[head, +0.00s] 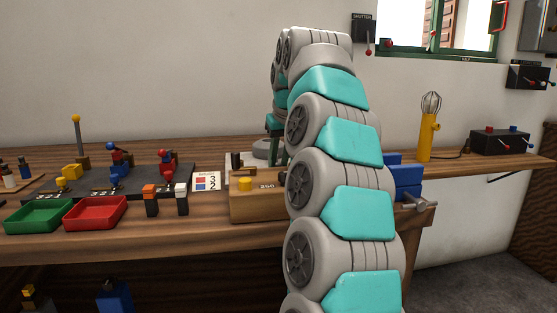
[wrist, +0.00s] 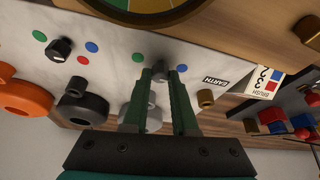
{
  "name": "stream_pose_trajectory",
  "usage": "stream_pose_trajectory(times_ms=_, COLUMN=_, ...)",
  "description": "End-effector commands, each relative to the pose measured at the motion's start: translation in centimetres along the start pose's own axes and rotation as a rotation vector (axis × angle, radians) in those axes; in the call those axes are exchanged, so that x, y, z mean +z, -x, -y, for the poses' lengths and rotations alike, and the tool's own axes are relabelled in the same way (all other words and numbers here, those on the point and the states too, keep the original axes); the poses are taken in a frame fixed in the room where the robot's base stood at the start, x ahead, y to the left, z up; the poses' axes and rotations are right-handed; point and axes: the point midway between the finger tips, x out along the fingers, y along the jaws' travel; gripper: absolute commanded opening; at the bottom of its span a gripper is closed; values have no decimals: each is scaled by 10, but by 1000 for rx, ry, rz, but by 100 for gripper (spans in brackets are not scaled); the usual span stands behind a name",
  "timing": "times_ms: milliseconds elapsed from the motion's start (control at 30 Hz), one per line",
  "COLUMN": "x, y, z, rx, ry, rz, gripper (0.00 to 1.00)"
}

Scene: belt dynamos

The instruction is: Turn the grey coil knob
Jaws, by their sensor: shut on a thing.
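In the wrist view, my gripper (wrist: 158,74) has its two dark green fingers closed on the sides of a small grey knob (wrist: 157,82), which I take to be the grey coil knob. The knob sits on a white panel (wrist: 112,62), with a green dot to its left and a blue dot to its right. A grey coil (wrist: 126,112) lies partly behind the left finger. The knob's exact angle is hard to read. In the head view my arm hides the gripper and the knob.
A black knob (wrist: 60,48), a black coil (wrist: 84,106) and an orange coil (wrist: 28,96) are left on the panel. A brass post (wrist: 206,97) is right, by the EARTH label. Green (head: 40,215) and red (head: 96,212) trays stand on the bench's left.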

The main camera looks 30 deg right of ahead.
Motion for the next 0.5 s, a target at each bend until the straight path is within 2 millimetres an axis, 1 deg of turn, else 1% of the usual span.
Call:
stream_pose_trajectory(times_ms=200, x=-1, y=0, z=-1, rx=-34, ry=83, rz=-3, gripper=0)
stream_pose_trajectory(times_ms=500, x=-1, y=0, z=-1, rx=-50, ry=123, rz=-2, gripper=0)
